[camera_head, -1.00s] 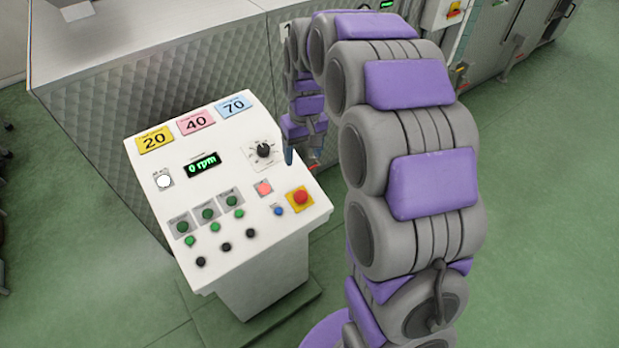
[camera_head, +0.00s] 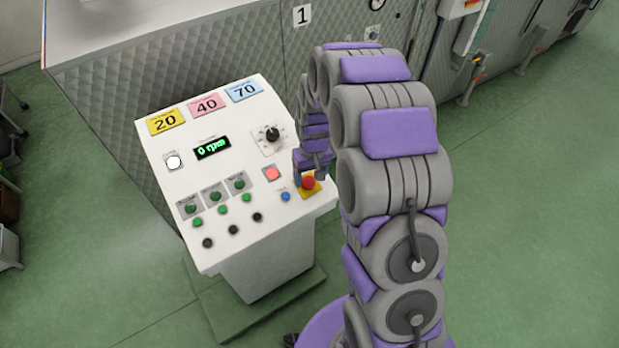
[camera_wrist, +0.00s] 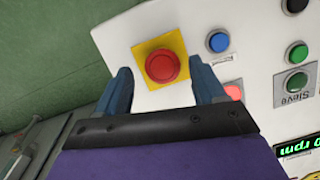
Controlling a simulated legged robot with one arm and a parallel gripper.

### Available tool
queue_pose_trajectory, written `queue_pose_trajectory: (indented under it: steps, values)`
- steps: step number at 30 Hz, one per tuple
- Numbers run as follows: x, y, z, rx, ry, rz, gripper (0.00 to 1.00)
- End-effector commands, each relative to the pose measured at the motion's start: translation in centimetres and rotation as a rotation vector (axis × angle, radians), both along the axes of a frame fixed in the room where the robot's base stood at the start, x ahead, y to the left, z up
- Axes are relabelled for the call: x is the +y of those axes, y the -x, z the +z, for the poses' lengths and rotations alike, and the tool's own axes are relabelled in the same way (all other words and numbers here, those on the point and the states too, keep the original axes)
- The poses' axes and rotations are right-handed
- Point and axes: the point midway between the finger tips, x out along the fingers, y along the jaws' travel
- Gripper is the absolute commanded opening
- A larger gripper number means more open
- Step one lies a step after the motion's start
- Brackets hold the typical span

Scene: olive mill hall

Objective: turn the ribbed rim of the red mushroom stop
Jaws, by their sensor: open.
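The red mushroom stop (camera_head: 308,182) sits on a yellow plate at the right edge of the white control panel. In the wrist view the red stop (camera_wrist: 162,66) shows whole on its yellow plate (camera_wrist: 142,49), with a ribbed-looking rim. My gripper (camera_wrist: 165,85) is open, its two blue fingers on either side of the stop's lower part in that picture. I cannot tell whether they touch it. In the head view my gripper (camera_head: 309,178) is at the stop, and its fingers are partly hidden.
The panel (camera_head: 215,258) carries a blue button (camera_head: 285,196), a lit red button (camera_head: 272,173), several green and black buttons, a black dial (camera_head: 271,135) and a display reading 0 rpm (camera_head: 212,148). A quilted metal wall stands behind. The green floor is clear at right.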

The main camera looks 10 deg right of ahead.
Motion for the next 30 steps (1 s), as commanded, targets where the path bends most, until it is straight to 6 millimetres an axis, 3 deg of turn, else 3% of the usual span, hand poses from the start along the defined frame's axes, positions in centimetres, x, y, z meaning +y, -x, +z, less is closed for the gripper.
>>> queue_pose_trajectory:
  steps: [6,15,30]
  values:
    - [0.2,0.1,-1.5,0.000,0.001,0.001,0.69]
    - [0.2,0.0,-1.6,-0.001,0.001,0.001,0.68]
    - [0.2,0.0,-1.6,0.000,0.001,0.001,0.21]
